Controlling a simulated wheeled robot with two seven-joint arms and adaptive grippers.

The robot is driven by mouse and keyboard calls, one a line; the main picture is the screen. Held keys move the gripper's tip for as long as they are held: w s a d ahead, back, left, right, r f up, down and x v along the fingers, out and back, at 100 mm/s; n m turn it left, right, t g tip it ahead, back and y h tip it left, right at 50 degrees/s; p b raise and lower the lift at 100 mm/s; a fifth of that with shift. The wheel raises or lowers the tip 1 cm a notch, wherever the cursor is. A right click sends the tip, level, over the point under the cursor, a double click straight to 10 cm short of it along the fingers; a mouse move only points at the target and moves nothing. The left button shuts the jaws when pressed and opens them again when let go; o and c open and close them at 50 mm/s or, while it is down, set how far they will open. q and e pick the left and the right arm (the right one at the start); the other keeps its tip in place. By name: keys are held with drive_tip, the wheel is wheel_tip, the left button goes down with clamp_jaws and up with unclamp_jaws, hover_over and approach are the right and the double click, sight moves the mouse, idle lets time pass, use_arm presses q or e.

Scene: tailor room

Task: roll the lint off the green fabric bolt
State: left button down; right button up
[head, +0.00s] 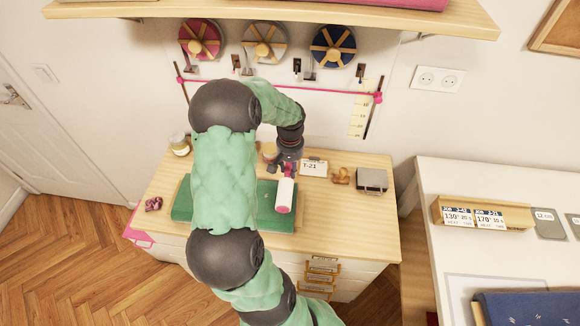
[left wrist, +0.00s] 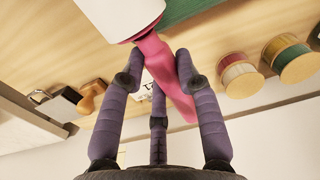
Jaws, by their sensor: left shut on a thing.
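The green fabric bolt (head: 268,213) lies flat on the wooden worktop; my left arm hides its middle. A corner of it shows in the left wrist view (left wrist: 190,10). The lint roller (head: 285,195) has a white cylinder and a pink handle (left wrist: 165,65). My left gripper (head: 283,166) is shut on the pink handle. The white cylinder is over the right part of the bolt; I cannot tell whether it touches. In the left wrist view the fingers (left wrist: 158,80) are around the handle. No lint can be made out. My right gripper is not in view.
On the worktop (head: 345,225) stand a T-21 card (head: 314,168), a brown wooden object (head: 341,176), a grey box (head: 372,181) and a jar (head: 180,146). A pink item (head: 153,204) lies at left. A white table (head: 480,260) stands at right. Ribbon reels (head: 265,42) hang on the wall.

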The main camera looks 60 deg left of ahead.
use_arm(q)
drive_tip(key=shift+f+b, duration=0.8)
drive_tip(key=shift+f, duration=0.45)
idle(0.3)
drive_tip(key=shift+s+a, duration=0.9)
drive_tip(key=shift+s, duration=0.15)
drive_tip(key=shift+s+a, duration=0.1)
drive_tip(key=shift+s, duration=0.05)
drive_tip(key=shift+s, duration=0.1)
drive_tip(key=shift+s+a+p, duration=0.3)
drive_tip(key=shift+s+a, duration=0.6)
drive_tip(key=shift+s, duration=0.15)
drive_tip(key=shift+s, duration=0.1)
drive_tip(key=shift+s+a, duration=0.9)
drive_tip(key=shift+s, duration=0.15)
